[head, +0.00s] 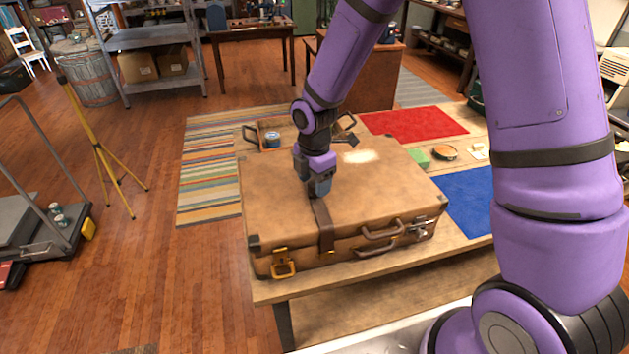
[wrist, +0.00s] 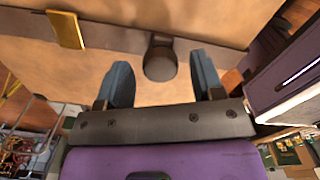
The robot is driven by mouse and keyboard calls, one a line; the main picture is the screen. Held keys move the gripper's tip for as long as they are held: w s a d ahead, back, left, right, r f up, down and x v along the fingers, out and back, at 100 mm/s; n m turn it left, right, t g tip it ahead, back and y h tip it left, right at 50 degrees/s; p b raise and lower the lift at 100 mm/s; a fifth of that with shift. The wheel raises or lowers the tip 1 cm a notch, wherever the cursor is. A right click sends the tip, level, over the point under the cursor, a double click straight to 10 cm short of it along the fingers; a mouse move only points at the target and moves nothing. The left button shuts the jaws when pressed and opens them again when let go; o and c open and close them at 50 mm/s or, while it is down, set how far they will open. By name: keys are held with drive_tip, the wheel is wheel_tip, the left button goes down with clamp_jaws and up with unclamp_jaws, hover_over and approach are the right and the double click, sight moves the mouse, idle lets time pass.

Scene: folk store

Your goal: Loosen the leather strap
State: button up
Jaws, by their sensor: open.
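A brown leather suitcase (head: 275,195) lies flat and closed on a low wooden table. A darker brown leather strap (head: 325,232) runs over its top and down its front side. My gripper (head: 319,190) points down at the strap's upper part on the lid. In the wrist view, my gripper (wrist: 163,78) has its two blue-grey fingers spread apart. The strap's rounded dark end (wrist: 160,62) shows between and just beyond them. I cannot tell if either finger touches it.
The suitcase has a front handle (head: 382,233) and a metal latch (head: 418,227) at the right. Behind it is an open wooden tray (head: 292,127) with a can.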

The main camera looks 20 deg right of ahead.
drive_tip(key=shift+f, duration=0.2)
clamp_jaws()
drive_tip(key=shift+s, duration=2)
unclamp_jaws()
drive_tip(key=shift+r, duration=0.1)
wheel_tip(320, 180, up, 11)
drive_tip(key=shift+f, duration=0.2)
drive_tip(key=shift+r, duration=0.1)
